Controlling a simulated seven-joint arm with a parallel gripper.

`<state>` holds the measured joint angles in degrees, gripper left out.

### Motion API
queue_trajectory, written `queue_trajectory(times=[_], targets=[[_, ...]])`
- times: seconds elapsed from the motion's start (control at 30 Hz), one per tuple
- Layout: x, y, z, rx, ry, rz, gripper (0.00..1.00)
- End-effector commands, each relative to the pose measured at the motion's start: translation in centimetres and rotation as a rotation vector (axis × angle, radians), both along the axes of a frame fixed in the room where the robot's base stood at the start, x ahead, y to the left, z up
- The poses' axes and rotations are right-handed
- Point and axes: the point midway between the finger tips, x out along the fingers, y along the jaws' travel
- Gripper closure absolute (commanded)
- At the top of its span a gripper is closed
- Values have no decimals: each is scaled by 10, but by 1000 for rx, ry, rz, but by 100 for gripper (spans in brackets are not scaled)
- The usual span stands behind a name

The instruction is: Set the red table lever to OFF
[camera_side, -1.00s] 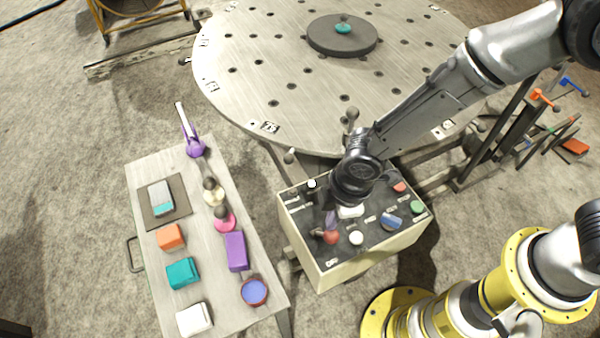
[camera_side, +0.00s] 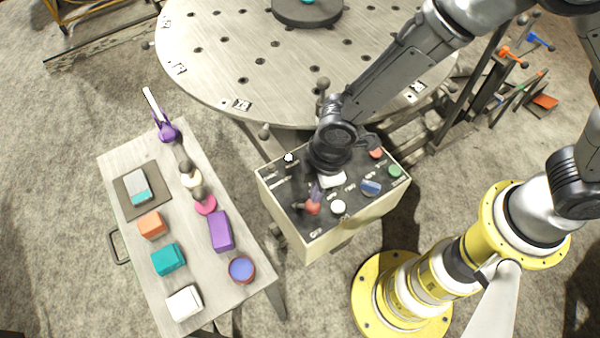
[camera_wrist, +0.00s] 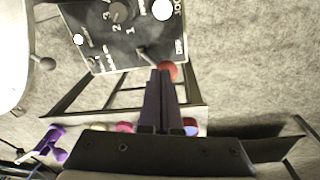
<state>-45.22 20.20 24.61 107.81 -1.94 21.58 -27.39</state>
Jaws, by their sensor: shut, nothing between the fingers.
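A red lever (camera_side: 313,208) sits at the front left of the control box's dark top. Its short dark handle points left in the side view. In the wrist view the red part (camera_wrist: 170,70) lies just at the fingertips and the handle (camera_wrist: 147,54) points up and left. My gripper (camera_side: 315,199) points down onto the panel, with its fingers shut and empty, right by the red lever. In the wrist view the closed fingertips (camera_wrist: 161,72) overlap the edge of the red part; I cannot tell if they touch. The lever's position label is too small to read.
The control box (camera_side: 308,238) also carries a white button (camera_side: 338,207), a blue knob (camera_side: 371,188), a green button (camera_side: 394,171) and another red button (camera_side: 376,153). A side table (camera_side: 185,245) with levers and blocks stands left. A big round table (camera_side: 290,75) is behind.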

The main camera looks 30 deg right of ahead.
Motion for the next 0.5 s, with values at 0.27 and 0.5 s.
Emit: queue_trajectory(times=[0.27,0.5], targets=[[6,-1,54,24,-25,1,100],[-19,-4,92,27,-27,0,100]])
